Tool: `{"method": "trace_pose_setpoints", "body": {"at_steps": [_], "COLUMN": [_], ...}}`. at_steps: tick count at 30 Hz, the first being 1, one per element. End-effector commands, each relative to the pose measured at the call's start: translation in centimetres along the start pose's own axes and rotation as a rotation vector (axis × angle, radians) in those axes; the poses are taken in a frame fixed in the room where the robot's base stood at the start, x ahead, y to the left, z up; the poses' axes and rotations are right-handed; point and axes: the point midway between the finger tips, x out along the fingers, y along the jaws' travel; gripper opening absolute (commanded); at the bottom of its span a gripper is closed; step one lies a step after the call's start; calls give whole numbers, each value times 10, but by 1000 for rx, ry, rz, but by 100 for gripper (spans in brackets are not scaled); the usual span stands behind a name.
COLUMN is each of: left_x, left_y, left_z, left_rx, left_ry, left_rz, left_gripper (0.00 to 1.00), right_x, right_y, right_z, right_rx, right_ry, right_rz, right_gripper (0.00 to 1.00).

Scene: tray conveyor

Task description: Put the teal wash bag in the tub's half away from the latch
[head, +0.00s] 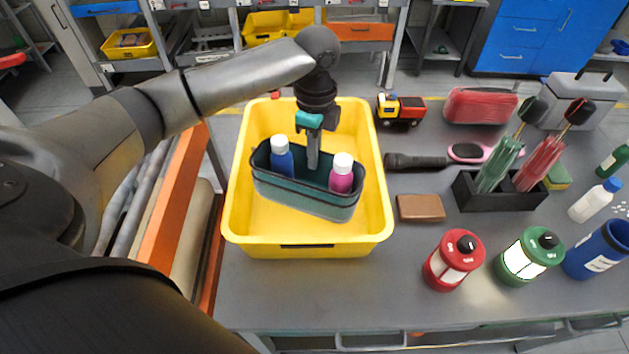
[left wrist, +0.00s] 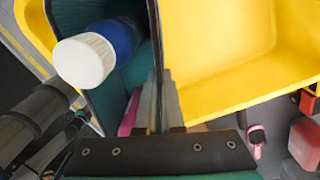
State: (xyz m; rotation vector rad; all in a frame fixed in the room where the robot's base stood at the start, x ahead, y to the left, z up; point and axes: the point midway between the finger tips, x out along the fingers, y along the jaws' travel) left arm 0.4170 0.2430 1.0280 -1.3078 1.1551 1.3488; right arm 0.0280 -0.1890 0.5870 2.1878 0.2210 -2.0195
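The teal wash bag (head: 305,194) is inside the yellow tub (head: 243,215), across its middle and slightly turned. It holds a blue bottle (head: 281,160) and a pink bottle (head: 341,175), both with white caps. My left gripper (head: 312,155) reaches down between the bottles. In the left wrist view its fingers (left wrist: 167,105) are closed on the bag's wall (left wrist: 155,45). I cannot tell whether the bag touches the tub's floor. The tub has a dark strip (head: 307,246) on its near side and a small red piece (head: 275,95) at its far rim; which is the latch is unclear. My right gripper is out of view.
A black holder (head: 500,195) stands farther right. Inside the tub, floor is free before and behind the bag.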

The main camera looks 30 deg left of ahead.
Motion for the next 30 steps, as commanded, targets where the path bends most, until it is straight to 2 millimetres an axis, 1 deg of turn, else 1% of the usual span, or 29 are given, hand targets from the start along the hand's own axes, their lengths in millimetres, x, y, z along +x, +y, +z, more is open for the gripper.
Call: {"method": "trace_pose_setpoints", "body": {"at_steps": [1, 3, 6, 11, 18, 20, 27, 30], "left_x": [12, 24, 33, 42, 76, 80, 79, 82], "left_y": [0, -1, -2, -2, -3, -3, -3, -3], "left_z": [0, 0, -1, -1, -1, -1, -1, -1], "left_rx": [-1, -1, -1, 0, -1, -1, 0, 0], "left_ry": [1, 0, 2, 2, 1, 2, 2, 1], "left_rz": [2, 0, -1, -1, 0, -2, -3, -2], "left_gripper": [0, 0, 0, 0, 0, 0, 0, 0], "right_x": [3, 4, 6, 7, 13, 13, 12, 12], "right_y": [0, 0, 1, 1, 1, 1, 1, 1], "right_z": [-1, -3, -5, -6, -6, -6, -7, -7], "right_rx": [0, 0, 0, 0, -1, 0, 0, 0], "right_ry": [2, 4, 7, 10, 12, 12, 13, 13], "right_rz": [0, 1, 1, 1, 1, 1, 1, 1], "right_gripper": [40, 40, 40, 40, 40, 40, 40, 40]}}
